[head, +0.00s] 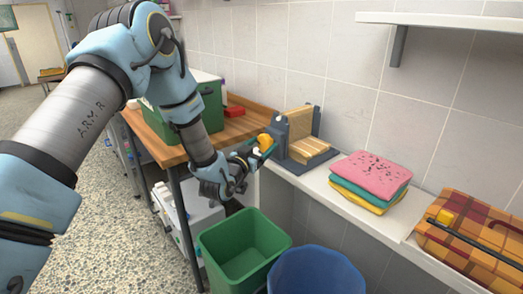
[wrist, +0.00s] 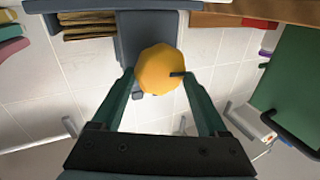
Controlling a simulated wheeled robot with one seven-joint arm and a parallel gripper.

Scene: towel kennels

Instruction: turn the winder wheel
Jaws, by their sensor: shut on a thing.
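The winder (head: 296,125) is a grey frame with tan folded or slatted pieces, standing on the ledge by the tiled wall. Its wheel (head: 265,141) is a small orange-yellow knob on the left side of the frame. In the wrist view the wheel (wrist: 157,68) looks round and faceted, with a short dark peg on it. My gripper (head: 259,150) reaches it from the lower left. The two green fingers (wrist: 158,82) are shut on the wheel, one on each side. The grey frame (wrist: 145,28) shows behind it.
A wooden-topped table (head: 235,125) with a green box (head: 212,104) stands at the left. A green bin (head: 245,250) and a blue bin (head: 316,272) stand below the ledge. Folded towels (head: 370,177) and an orange plaid case (head: 475,235) lie to the right.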

